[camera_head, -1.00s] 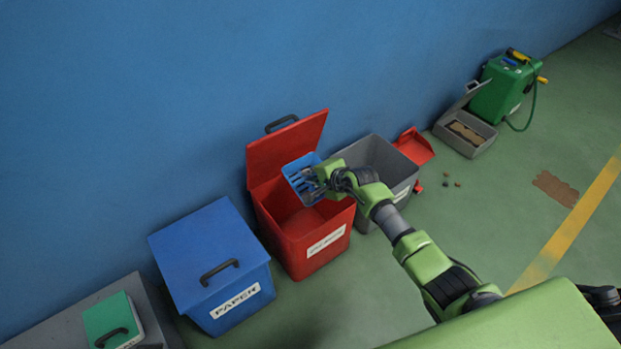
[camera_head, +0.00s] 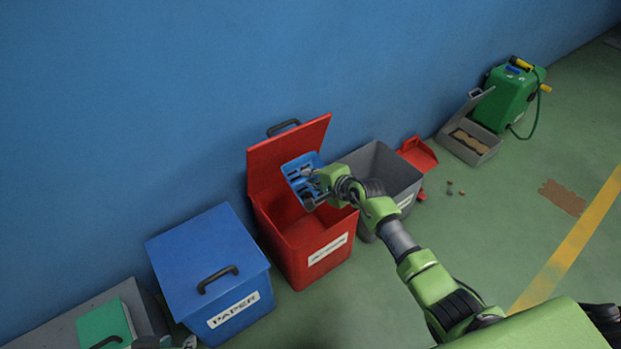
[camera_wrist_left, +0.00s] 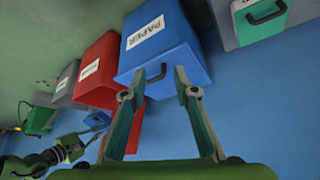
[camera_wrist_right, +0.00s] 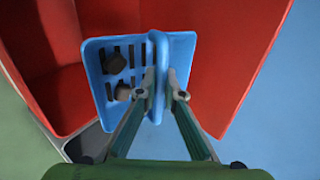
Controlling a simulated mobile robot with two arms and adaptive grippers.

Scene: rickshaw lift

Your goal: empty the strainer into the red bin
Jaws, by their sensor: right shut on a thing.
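The blue slotted strainer (camera_head: 298,170) is above the open red bin (camera_head: 321,246), near its raised lid. My right gripper (camera_head: 316,190) is shut on the strainer.
The closed blue paper bin (camera_head: 205,255) stands left of the red bin. An open grey bin (camera_head: 385,170) stands right of it, with a red dustpan (camera_head: 418,154) behind. Small bits (camera_head: 450,187) lie on the floor. The blue wall is close behind the bins.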

